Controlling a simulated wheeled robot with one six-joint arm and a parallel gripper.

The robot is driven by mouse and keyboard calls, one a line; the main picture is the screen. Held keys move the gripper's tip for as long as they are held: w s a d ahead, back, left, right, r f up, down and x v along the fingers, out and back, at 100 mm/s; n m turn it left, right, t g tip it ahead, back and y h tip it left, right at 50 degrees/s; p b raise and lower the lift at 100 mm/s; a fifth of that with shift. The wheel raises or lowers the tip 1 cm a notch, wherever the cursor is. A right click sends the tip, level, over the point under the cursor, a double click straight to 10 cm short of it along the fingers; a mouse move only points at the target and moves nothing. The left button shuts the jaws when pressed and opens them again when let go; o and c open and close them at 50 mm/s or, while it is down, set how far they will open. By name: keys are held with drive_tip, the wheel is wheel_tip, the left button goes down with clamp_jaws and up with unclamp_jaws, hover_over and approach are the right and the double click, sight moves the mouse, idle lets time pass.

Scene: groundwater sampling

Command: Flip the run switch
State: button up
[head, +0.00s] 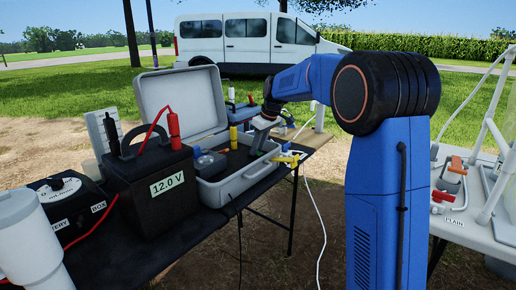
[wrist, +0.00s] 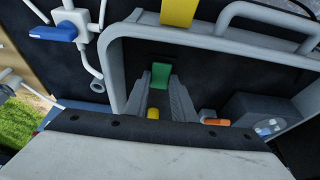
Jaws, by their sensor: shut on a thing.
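An open grey case (head: 243,179) stands on the black-topped table, its lid (head: 180,103) raised. My gripper (head: 260,138) reaches down into the case from above. In the wrist view my gripper (wrist: 162,88) has its two grey fingers close together, with a green piece (wrist: 161,75) between their tips. The green piece looks like the run switch, but no label is readable. A grey unit (wrist: 255,118) with a small lit display is in the case, and an orange piece (wrist: 215,122) is beside it.
A black 12.0 V battery (head: 150,180) with red and black leads stands left of the case. A yellow-handled fitting (head: 290,160) is at the case's right edge. A blue-handled valve (wrist: 53,33) lies outside the case. A white table (head: 455,222) is at the right.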

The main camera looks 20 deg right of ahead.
drive_tip(key=shift+w+a+g+h, duration=0.35)
drive_tip(key=shift+g+h, duration=0.35)
drive_tip(key=shift+g, duration=0.3)
drive_tip(key=shift+w+g+h, duration=0.15)
drive_tip(key=shift+g+h, duration=0.35)
drive_tip(key=shift+g, duration=0.1)
drive_tip(key=o, duration=1.1)
drive_tip(key=shift+c, duration=0.2)
drive_tip(key=shift+r, duration=0.15)
